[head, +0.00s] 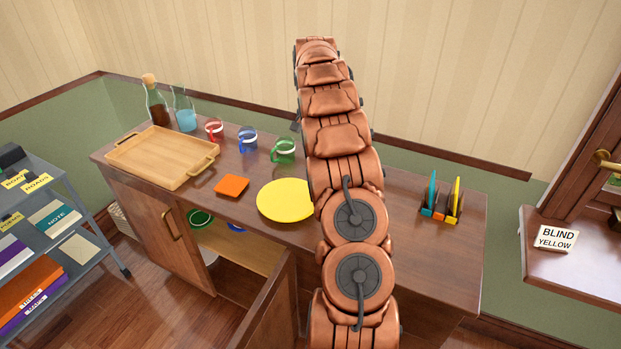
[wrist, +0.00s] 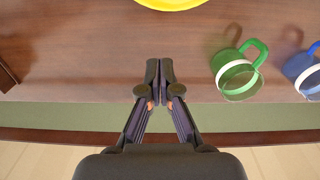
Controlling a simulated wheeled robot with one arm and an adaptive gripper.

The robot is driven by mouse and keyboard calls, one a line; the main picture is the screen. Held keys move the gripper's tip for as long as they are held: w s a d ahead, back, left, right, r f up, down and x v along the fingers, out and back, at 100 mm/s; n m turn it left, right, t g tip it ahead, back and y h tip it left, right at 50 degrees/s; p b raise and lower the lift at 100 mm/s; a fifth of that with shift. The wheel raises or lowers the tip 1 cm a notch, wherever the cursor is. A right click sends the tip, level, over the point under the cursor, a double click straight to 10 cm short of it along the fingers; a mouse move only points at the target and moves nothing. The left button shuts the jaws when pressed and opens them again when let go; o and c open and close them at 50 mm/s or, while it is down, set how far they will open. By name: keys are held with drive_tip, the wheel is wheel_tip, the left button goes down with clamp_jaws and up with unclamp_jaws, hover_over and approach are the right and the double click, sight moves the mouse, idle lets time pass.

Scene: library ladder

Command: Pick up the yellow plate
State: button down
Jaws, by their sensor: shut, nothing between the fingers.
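The yellow plate (head: 286,200) lies flat on the wooden sideboard (head: 420,273), left of my arm in the head view. My arm hides a little of its right side or stands close beside it. In the wrist view only one edge of the yellow plate (wrist: 172,3) shows at the top. My gripper (wrist: 166,65) is shut and empty above the sideboard near its wall-side edge, apart from the plate. In the head view my gripper is hidden behind my arm.
Green (head: 284,151), blue (head: 247,138) and red mugs (head: 214,130) stand behind the plate. A wooden tray (head: 160,157), a bottle (head: 156,105) and an orange square (head: 232,186) are left. A rack (head: 440,207) stands right. The cabinet door (head: 272,312) below is open.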

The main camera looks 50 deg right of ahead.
drive_tip(key=f+p, duration=0.1)
drive_tip(key=f, duration=0.2)
drive_tip(key=d+f+p, duration=0.1)
drive_tip(key=f, duration=0.3)
drive_tip(key=f+p, duration=0.1)
drive_tip(key=f, duration=0.3)
drive_tip(key=shift+s+d, duration=0.15)
drive_tip(key=shift+d, duration=0.1)
drive_tip(key=shift+s+a+r, duration=0.1)
drive_tip(key=shift+s+a, duration=0.05)
drive_tip(key=shift+a, duration=0.4)
drive_tip(key=shift+s+a+p, duration=0.15)
drive_tip(key=shift+a+p, duration=0.2)
drive_tip(key=shift+a, duration=0.25)
drive_tip(key=shift+s+a+p, duration=0.15)
drive_tip(key=shift+a+p, duration=0.2)
drive_tip(key=shift+a, duration=0.25)
